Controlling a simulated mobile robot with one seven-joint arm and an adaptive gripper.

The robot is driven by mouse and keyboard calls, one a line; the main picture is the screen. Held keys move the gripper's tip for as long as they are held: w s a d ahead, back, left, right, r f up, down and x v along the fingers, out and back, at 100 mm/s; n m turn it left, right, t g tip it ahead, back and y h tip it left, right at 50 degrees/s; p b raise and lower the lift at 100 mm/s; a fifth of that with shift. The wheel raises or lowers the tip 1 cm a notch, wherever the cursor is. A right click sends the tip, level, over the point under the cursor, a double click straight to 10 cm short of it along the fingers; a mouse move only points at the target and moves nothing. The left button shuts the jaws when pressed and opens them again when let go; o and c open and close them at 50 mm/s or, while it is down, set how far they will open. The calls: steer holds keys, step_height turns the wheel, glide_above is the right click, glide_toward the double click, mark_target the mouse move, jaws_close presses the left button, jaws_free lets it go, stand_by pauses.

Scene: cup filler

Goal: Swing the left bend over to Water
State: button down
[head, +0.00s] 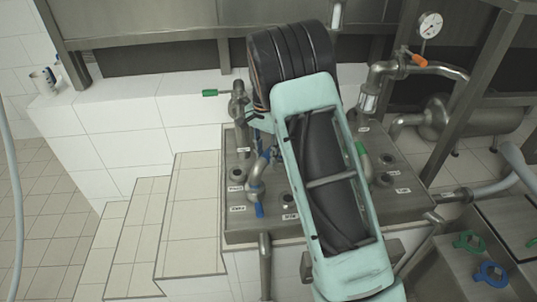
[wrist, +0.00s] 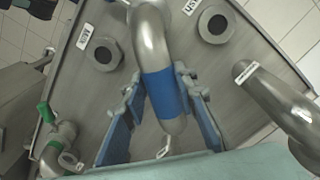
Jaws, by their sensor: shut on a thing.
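The left bend (wrist: 153,45) is a curved steel pipe with a blue band, in the middle of the wrist view. My gripper (wrist: 168,120) has its blue-padded fingers on both sides of that band and is shut on it. In the head view the left bend (head: 255,188) shows to the left of my arm, on the steel panel (head: 248,228). The gripper's fingers are mostly hidden there. In the wrist view two open ports, one (wrist: 103,55) left of the bend and one (wrist: 215,25) right of it, have small labels beside them. I cannot read which says Water.
A second bend (head: 363,160) with a green band stands right of my arm; a steel pipe (wrist: 275,100) shows at the wrist view's right. Tiled steps (head: 190,220) lie to the left.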

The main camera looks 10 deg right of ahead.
steer(key=shift+w, duration=0.1)
steer(key=c, duration=1.5)
jaws_free()
steer(key=shift+c, duration=0.2)
step_height(320, 180, up, 12)
steer(key=shift+a, duration=0.1)
